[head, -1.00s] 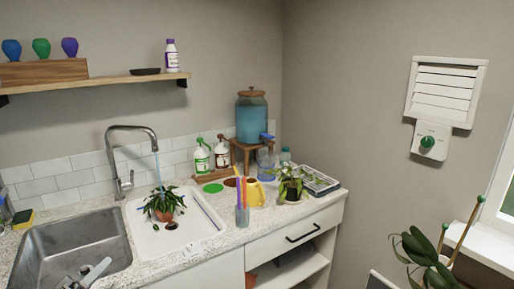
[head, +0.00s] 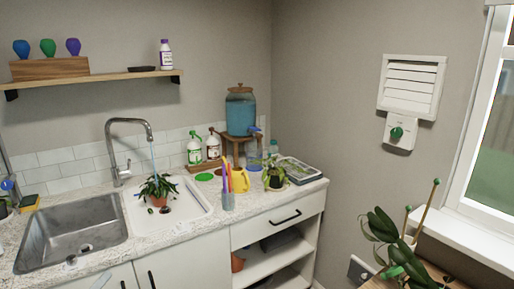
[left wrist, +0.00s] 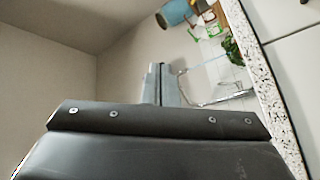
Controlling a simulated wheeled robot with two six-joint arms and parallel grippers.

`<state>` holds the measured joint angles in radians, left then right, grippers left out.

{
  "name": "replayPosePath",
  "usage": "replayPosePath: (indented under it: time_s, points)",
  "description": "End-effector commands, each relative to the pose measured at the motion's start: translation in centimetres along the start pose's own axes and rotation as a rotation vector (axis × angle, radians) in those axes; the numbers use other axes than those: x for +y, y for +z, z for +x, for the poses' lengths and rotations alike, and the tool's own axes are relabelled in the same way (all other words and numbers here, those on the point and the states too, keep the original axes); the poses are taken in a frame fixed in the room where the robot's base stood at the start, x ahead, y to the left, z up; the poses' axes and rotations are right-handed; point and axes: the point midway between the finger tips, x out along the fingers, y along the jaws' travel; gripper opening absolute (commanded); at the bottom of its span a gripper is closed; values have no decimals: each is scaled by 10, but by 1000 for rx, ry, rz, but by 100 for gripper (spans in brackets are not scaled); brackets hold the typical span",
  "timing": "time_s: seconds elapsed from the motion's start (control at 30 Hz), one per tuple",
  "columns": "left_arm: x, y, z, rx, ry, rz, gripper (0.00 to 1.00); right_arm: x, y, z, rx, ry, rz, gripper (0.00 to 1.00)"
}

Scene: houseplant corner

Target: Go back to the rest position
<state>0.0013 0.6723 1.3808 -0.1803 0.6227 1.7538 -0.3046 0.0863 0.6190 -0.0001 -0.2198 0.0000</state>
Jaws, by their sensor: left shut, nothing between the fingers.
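My left gripper shows in the left wrist view (left wrist: 159,72) with its two fingers together and nothing between them. In the head view only a pale part of it shows low at the bottom left edge, in front of the counter. The gripper is apart from the plants and the other items. My right gripper is not in view.
A potted plant (head: 158,187) sits in the white basin (head: 190,213) under the running tap (head: 128,126). The steel sink (head: 72,232) is to its left. A cup of coloured sticks (head: 228,200) and another plant (head: 273,177) stand on the counter. Leafy plant (head: 384,229) at right.

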Motion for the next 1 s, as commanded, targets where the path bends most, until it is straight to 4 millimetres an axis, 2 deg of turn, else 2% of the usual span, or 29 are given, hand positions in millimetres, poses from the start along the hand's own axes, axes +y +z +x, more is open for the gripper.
replayPosePath:
  time_s: [0.23, 0.37, 0.47, 0.53, 0.6, 0.67, 0.7, 0.87, 1.0]
  points:
    - [-65, 35, -39, 22, -226, 104, 0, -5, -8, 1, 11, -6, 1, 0]
    - [-108, 68, -74, 0, -392, 179, 0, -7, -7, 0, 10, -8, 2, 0]
    - [-145, 105, -116, -57, -558, 248, 0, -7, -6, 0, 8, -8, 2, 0]
    - [-169, 139, -153, -124, -681, 299, 0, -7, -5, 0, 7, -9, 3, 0]
    - [-187, 173, -190, -209, -793, 346, 0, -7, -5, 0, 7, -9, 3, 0]
    - [-198, 203, -223, -295, -880, 382, 0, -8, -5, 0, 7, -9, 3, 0]
    - [-203, 224, -246, -358, -932, 402, 0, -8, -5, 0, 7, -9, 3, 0]
    - [-206, 308, -336, -644, -1091, 457, 0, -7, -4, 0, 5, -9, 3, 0]
    - [-187, 380, -411, -925, -1159, 472, 0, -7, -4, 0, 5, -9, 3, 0]
